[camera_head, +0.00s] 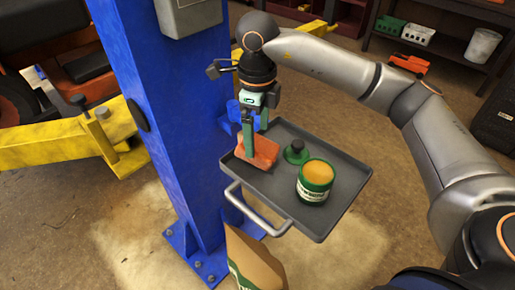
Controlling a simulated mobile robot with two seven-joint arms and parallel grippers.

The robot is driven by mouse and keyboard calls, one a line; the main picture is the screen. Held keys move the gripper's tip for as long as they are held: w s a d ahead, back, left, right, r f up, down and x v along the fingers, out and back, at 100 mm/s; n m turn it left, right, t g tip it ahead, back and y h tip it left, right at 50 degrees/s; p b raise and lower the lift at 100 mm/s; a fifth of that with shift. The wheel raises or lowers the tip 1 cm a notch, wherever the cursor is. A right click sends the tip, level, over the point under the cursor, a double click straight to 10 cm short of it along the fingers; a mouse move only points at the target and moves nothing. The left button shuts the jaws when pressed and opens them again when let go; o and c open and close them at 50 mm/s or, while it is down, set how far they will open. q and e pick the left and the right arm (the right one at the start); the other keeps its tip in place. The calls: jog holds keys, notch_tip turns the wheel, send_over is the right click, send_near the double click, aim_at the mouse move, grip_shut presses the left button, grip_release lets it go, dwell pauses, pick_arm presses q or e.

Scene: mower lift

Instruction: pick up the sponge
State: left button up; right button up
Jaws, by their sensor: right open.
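An orange-red block that looks like the sponge (262,152) lies at the left end of a dark grey tray (305,146) fixed beside a blue post. My right gripper (254,131) points down right over it, with its fingers open. One green-tipped finger comes down at the block's left side and overlaps it in the view. I cannot tell whether the finger touches it. The other finger is partly hidden. My left gripper is not in view.
On the tray, a green can (314,182) with an orange-yellow top stands right of the sponge, with a small green and black knobbed item (296,152) between. The blue post (165,110) rises close on the left, with a yellow lift arm (55,145). A paper bag (255,262) stands below.

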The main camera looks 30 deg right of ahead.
aim_at(258, 143)
notch_tip(258, 143, down, 5)
jog(key=shift+s+r+p, duration=0.1)
jog(key=shift+p, duration=0.2)
jog(key=c, duration=1.3)
